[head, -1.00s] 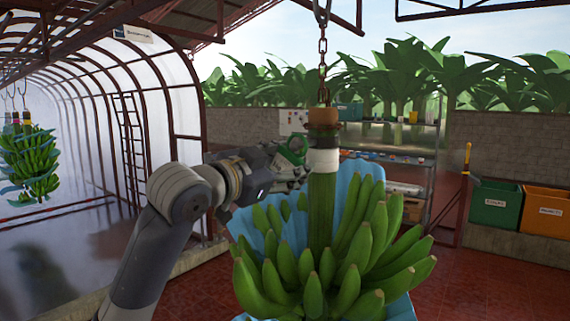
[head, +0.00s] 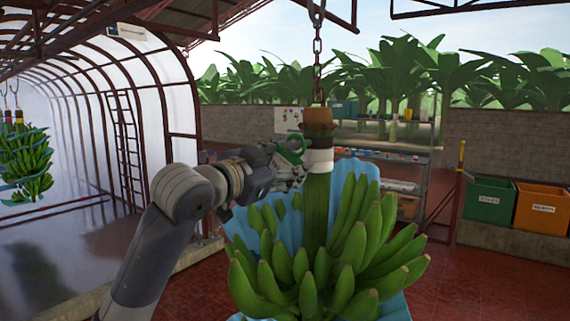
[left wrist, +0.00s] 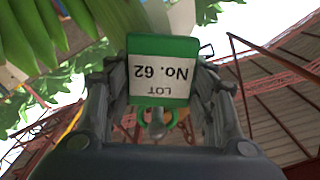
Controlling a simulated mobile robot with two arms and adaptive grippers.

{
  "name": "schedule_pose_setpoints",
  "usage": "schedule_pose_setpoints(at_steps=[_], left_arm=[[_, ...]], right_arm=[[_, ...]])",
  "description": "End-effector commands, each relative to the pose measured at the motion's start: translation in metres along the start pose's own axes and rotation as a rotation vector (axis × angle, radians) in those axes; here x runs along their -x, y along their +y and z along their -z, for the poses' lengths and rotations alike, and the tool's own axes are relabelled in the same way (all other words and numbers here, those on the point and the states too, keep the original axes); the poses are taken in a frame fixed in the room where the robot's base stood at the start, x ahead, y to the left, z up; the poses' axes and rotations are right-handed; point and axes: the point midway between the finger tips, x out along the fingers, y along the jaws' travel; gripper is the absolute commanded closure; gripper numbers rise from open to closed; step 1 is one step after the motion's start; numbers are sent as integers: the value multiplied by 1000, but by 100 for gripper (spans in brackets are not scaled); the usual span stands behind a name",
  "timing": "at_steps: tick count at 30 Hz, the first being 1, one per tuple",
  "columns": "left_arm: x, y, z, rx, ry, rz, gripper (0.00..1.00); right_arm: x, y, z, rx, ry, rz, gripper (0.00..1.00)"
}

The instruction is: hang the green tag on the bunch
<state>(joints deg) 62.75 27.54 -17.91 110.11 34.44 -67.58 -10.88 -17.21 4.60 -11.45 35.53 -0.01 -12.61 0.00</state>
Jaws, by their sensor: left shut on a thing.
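The green tag (head: 291,147) is held in my left gripper (head: 290,168), just left of the stem. In the left wrist view the tag (left wrist: 162,72) sits between the two fingers (left wrist: 158,105), its white label reading "LOT No. 62" upside down, with a green curved part below. The banana bunch (head: 325,270) hangs upright, its thick green stem (head: 316,205) wrapped with a white band (head: 319,160) below a brown top (head: 318,118). From these views I cannot tell whether the tag touches the stem. My right gripper is not in view.
A chain (head: 317,60) holds the bunch from above. A blue sheet (head: 243,237) stands behind the fruit. Another bunch (head: 25,160) hangs far left. A shelf (head: 425,185), a green bin (head: 488,205) and an orange bin (head: 542,208) stand at the right.

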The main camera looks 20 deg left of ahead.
Motion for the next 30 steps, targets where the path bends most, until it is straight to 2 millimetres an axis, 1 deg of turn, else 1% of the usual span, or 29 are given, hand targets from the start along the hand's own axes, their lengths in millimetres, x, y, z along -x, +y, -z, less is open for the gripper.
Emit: schedule_pose_setpoints(at_steps=[18,30], left_arm=[[-10,0,1,0,0,-1,64],[-10,0,0,0,0,0,64]], right_arm=[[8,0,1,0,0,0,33],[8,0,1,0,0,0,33]])
